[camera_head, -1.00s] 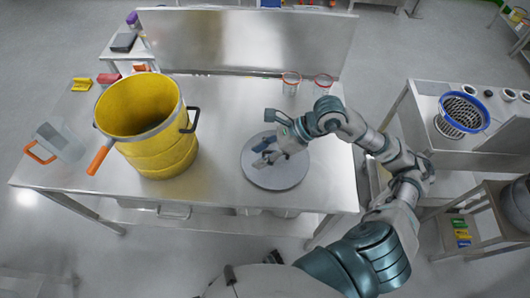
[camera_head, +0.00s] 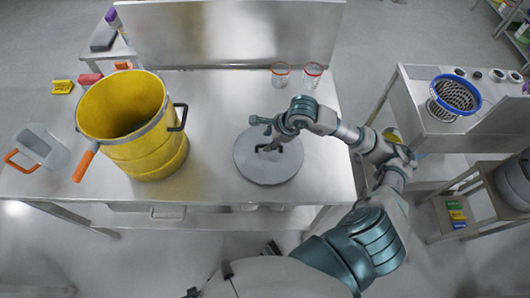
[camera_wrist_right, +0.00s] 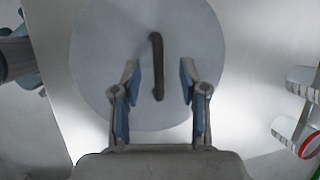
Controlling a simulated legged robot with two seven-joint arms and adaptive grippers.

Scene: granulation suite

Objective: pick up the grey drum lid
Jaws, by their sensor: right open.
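The grey drum lid (camera_head: 262,172) is a flat round disc lying on the steel table, right of the yellow drum. In the right wrist view the lid (camera_wrist_right: 100,60) fills the upper middle, with a dark bar handle (camera_wrist_right: 156,65) standing on it. My right gripper (camera_head: 268,146) is over the lid in the head view. In the right wrist view its blue-padded fingers (camera_wrist_right: 160,75) are open, one on each side of the handle's lower part, with a gap to each side. Whether they touch the lid cannot be told. My left gripper is not in view.
An open yellow drum (camera_head: 140,155) with an orange-handled clamp ring stands left of the lid. A clear jug (camera_head: 45,148) is at the far left. Two red-rimmed glasses (camera_head: 312,76) stand at the back. A blue-rimmed sieve (camera_head: 455,97) is on the right bench.

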